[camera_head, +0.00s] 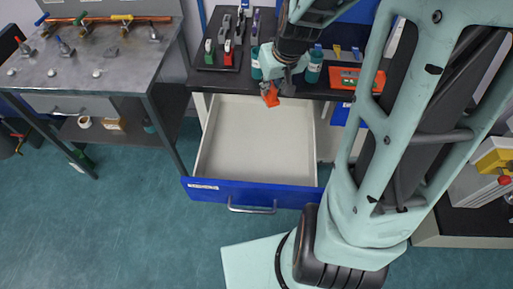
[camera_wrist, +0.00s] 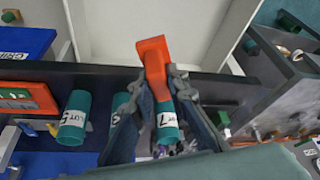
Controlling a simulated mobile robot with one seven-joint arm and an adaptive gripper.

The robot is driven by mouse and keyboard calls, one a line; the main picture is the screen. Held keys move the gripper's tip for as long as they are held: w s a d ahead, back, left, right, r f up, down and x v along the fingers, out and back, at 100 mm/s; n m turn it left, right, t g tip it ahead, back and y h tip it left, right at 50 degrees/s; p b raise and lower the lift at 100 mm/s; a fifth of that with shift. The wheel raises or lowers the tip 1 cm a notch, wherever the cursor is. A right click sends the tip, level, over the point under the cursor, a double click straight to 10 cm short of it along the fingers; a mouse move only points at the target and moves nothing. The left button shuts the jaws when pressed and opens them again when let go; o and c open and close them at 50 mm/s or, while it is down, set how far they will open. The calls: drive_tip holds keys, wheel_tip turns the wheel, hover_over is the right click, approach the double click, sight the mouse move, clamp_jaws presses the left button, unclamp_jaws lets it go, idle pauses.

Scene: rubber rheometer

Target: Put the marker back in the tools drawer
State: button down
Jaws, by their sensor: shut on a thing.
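My gripper (camera_head: 271,88) is shut on an orange piece (camera_wrist: 153,62), which I take to be the marker. It has a wide blocky head that sticks out past the fingertips (camera_wrist: 163,88); its other end is hidden between the fingers. In the head view the marker (camera_head: 270,97) shows at the back end of the open drawer, by the bench's front edge. Its height above the drawer is hard to tell. The drawer (camera_head: 253,192) is pulled out, with a blue front, a label and a metal handle. Its pale inside looks empty. The label is too small to read.
Teal labelled bottles (camera_head: 315,65) stand on the dark bench close to my gripper; they also show in the wrist view (camera_wrist: 75,118). A rack (camera_head: 218,58) of coloured pieces stands left of them. A metal table (camera_head: 100,62) with valves is at the left.

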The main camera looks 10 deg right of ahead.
drive_tip(key=s+d+f+n+y+b, duration=0.2)
drive_tip(key=s+d+f+n+b, duration=0.3)
drive_tip(key=n+g+y+b, duration=0.2)
drive_tip(key=n+g+b, duration=0.1)
drive_tip(key=n+b, duration=0.55)
hover_over(259, 145)
drive_tip(key=shift+m, duration=0.25)
drive_tip(key=f, duration=1.1)
drive_tip(key=shift+s+d+f, duration=0.1)
drive_tip(key=shift+s+f, duration=0.1)
drive_tip(key=shift+w+f+b, duration=0.1)
drive_tip(key=shift+f+b, duration=0.4)
drive_tip(key=shift+f, duration=1.1)
